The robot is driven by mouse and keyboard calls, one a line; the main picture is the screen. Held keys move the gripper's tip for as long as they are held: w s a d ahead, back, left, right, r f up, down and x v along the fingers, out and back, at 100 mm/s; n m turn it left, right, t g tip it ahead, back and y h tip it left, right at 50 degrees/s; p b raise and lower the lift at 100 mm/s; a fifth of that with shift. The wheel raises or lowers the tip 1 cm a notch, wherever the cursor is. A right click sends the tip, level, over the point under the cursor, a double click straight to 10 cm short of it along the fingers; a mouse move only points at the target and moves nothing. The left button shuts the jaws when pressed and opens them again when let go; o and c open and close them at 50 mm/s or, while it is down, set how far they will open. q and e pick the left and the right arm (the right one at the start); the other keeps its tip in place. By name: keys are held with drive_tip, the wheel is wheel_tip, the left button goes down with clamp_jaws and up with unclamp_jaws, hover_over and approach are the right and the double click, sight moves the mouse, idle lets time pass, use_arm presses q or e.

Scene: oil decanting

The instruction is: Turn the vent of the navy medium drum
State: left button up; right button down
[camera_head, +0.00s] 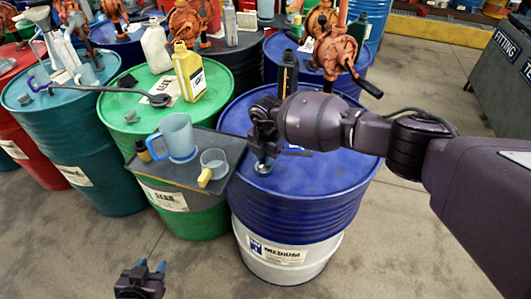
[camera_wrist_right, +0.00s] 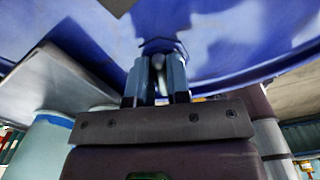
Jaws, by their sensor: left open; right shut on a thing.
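The navy medium drum (camera_head: 310,190) stands in the middle of the head view, blue above a white lower band with a "MEDIUM" label (camera_head: 277,252). My right gripper (camera_head: 264,157) points down at the near left part of its lid. It is shut on the small metallic vent (camera_head: 263,167), which is mostly hidden by the fingers. In the right wrist view the gripper's fingertips (camera_wrist_right: 157,75) are close together around a small pale part against the blue lid. My left gripper (camera_head: 142,270) is open and empty, low over the floor at the bottom edge.
A dark bottle (camera_head: 287,75) and a rusty hand pump (camera_head: 335,50) stand at the drum's back. Green drum (camera_head: 125,120) stands left. Floor in front is clear.

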idle(0.3)
drive_tip(key=c, duration=1.1)
unclamp_jaws()
drive_tip(key=shift+r, duration=0.1)
wheel_tip(320, 180, up, 11)
drive_tip(key=shift+f, duration=0.15)
